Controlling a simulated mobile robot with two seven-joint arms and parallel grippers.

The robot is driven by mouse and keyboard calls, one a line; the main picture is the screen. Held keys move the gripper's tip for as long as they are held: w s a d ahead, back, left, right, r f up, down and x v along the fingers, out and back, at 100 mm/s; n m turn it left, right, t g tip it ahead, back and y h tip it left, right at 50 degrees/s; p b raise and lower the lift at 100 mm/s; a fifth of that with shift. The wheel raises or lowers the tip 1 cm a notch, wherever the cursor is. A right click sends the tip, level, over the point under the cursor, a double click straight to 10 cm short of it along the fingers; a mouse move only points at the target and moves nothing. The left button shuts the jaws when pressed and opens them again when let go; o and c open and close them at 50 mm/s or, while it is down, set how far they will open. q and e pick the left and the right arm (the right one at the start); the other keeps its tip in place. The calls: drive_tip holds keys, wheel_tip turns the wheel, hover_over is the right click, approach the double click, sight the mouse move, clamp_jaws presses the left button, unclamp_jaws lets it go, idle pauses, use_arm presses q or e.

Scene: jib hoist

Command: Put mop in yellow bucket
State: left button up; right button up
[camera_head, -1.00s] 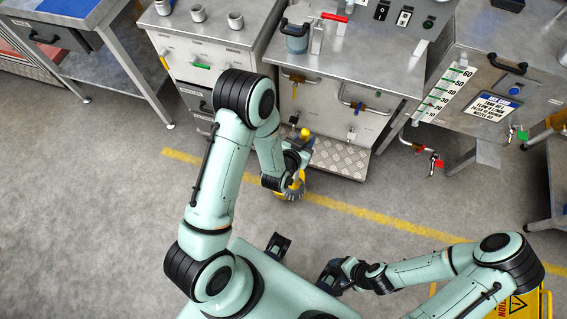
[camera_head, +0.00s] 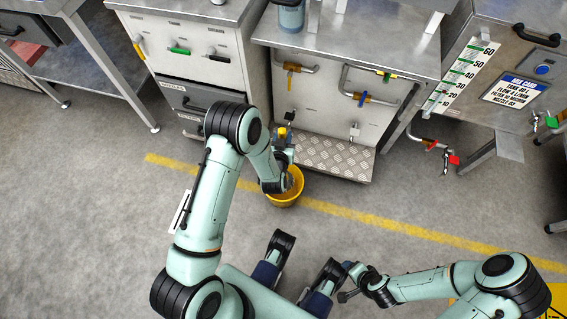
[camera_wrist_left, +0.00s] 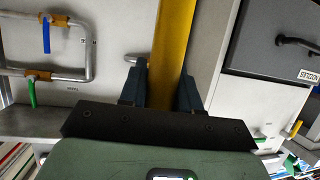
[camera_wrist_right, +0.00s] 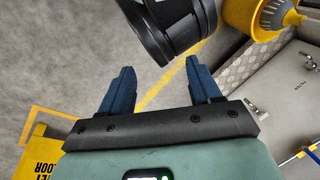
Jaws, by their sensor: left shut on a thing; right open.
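The yellow bucket (camera_head: 286,201) stands on the floor near the yellow line in the head view, in front of the metal step. My left gripper (camera_wrist_left: 160,78) is shut on the mop's yellow handle (camera_wrist_left: 172,40), which runs upward between its fingers in the left wrist view. In the head view, my left gripper (camera_head: 283,150) is just behind and above the bucket. My arm covers part of the bucket, and I cannot clearly tell the mop head there. My right gripper (camera_wrist_right: 158,66) is open and empty in the right wrist view, away from the bucket.
Metal cabinets with handles and valves (camera_head: 345,95) line the back. A checker-plate step (camera_head: 322,157) juts out behind the bucket. A yellow floor sign (camera_wrist_right: 45,150) stands at the left of the right wrist view. The floor (camera_head: 90,240) at left is clear.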

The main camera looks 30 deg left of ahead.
use_arm(q)
wheel_tip(320, 180, down, 16)
drive_tip(key=b, duration=0.4)
drive_tip(key=shift+b, duration=0.3)
use_arm(e)
drive_tip(key=w+d+f, duration=0.1)
drive_tip(key=d+f, duration=0.2)
drive_tip(key=f, duration=0.4)
drive_tip(key=shift+m+h, duration=0.3)
drive_tip(key=shift+s, duration=0.1)
use_arm(q)
drive_tip(key=shift+f, duration=0.1)
drive_tip(key=o, duration=1)
drive_tip(key=shift+o, duration=0.2)
use_arm(e)
drive_tip(key=shift+s+f, duration=0.1)
